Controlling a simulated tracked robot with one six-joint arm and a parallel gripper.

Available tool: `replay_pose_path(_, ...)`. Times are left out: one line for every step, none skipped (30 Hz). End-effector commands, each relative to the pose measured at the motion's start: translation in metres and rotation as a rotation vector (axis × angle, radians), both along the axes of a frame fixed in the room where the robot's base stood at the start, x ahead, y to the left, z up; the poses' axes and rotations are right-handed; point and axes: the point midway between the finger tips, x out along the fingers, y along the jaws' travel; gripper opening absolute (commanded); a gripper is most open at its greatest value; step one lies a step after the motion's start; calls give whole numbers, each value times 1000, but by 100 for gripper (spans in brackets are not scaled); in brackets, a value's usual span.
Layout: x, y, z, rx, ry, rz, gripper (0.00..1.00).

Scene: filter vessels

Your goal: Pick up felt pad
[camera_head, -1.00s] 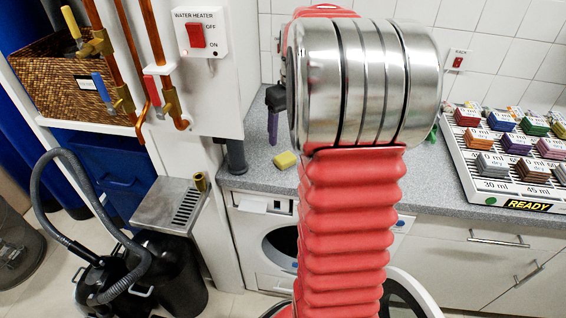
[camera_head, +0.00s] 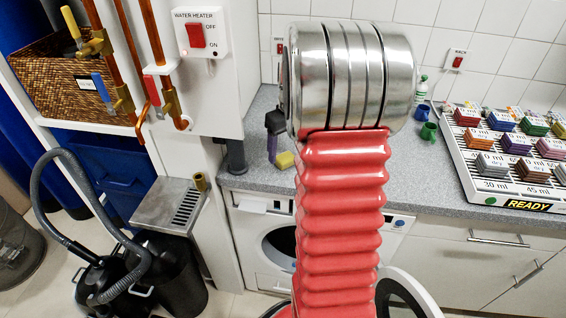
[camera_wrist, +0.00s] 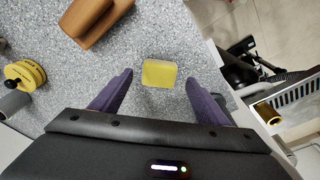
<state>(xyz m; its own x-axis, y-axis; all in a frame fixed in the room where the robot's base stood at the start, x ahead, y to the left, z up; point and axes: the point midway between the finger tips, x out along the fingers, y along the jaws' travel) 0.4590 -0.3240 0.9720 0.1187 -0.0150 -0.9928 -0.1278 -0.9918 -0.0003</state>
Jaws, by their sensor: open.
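A small yellow pad, which I take for the felt pad (camera_wrist: 159,73), lies flat on the grey speckled counter. In the head view the yellow pad (camera_head: 285,160) is near the counter's front edge, left of my red arm. My gripper (camera_wrist: 159,78) is open, with its purple fingers on either side of the pad in the wrist view. The pad lies just ahead of and between the fingertips, with a gap on both sides. In the head view one purple finger (camera_head: 272,148) shows beside the pad; the other is hidden.
A brown wooden block (camera_wrist: 96,20) and a yellow round object with a black knob (camera_wrist: 24,75) lie on the counter. The counter edge drops off right of the pad. A green mug (camera_head: 429,131) and a rack (camera_head: 520,200) of coloured stacks stand to the right.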

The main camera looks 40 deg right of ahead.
Motion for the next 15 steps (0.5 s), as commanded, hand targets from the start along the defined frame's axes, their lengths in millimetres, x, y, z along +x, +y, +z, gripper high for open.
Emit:
replay_pose_path(0, -1, -8, 1, 2, -1, 69)
replay_pose_path(1, -1, -12, 2, 3, -1, 69)
replay_pose_path(1, -2, -18, 2, 3, -1, 69)
replay_pose_path(2, -2, -22, 1, 2, 0, 69)
replay_pose_path(3, -2, -25, 1, 2, 0, 69)
replay_pose_path(3, -2, -29, 1, 1, 0, 69)
replay_pose_path(4, -2, -31, 0, 0, 0, 69)
replay_pose_path(4, -2, -33, 0, 0, 0, 69)
replay_pose_path(4, -2, -35, 0, 0, 0, 69)
replay_pose_path(4, -2, -35, 0, 0, 0, 69)
replay_pose_path(4, -2, -36, 0, 0, 0, 69)
replay_pose_path(4, -2, -36, 0, 0, 0, 69)
replay_pose_path(4, -2, -35, 0, 0, 0, 69)
replay_pose_path(4, -2, -35, 0, 0, 0, 69)
replay_pose_path(4, -2, -35, 0, 0, 0, 69)
